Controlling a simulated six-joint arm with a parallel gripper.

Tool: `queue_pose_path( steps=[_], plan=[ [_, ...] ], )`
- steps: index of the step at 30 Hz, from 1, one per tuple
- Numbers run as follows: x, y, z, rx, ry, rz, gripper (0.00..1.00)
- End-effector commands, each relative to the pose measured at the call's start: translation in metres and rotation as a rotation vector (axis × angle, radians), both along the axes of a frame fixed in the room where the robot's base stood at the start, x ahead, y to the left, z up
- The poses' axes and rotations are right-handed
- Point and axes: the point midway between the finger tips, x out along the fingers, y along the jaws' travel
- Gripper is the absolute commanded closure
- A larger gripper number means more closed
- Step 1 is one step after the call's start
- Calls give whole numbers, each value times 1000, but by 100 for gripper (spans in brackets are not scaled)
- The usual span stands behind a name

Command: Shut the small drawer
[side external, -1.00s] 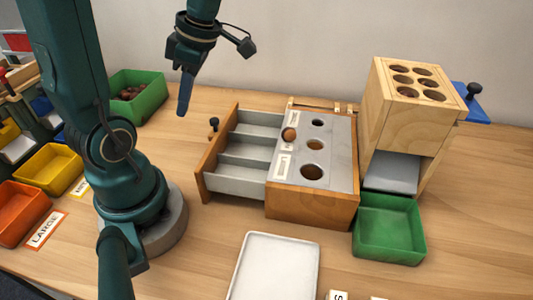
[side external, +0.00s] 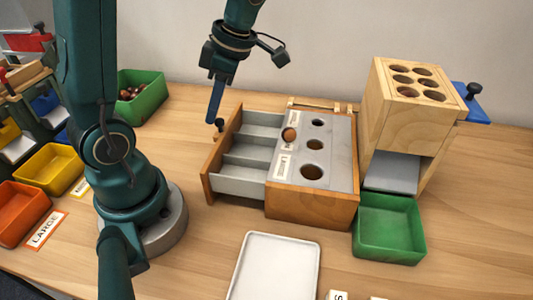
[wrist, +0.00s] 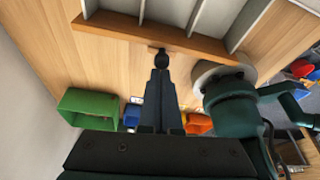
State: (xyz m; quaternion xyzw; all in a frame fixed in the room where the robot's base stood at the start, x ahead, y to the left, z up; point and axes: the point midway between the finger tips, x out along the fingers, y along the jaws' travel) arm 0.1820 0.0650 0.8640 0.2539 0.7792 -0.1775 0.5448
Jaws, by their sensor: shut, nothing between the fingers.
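The small drawer (side external: 225,180) is pulled out to the left of its wooden box (side external: 300,208). It has grey compartments, which look empty, and a wooden front with a dark knob (side external: 219,124). My gripper (side external: 212,120) is shut and empty, pointing down beside the knob on the drawer's outer side. In the wrist view the shut fingers (wrist: 160,66) end right by the knob (wrist: 158,49) below the drawer front (wrist: 150,33). I cannot tell whether they touch it. A brown chestnut (side external: 289,134) sits on the box's grey top, near its round holes.
A green bin (side external: 143,98) with chestnuts stands behind at the left. A wooden block with holes (side external: 395,120) and an empty green tray (side external: 388,232) stand right of the box. A white tray (side external: 275,268) lies in front. The table left of the drawer is clear.

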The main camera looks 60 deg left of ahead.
Motion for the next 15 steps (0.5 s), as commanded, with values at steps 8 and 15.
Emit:
queue_pose_path(
  steps=[8, 15],
  plan=[
    [44, -44, -1, 1, 2, -7, 100],
    [67, -67, 0, 1, 0, -4, 100]
  ],
)
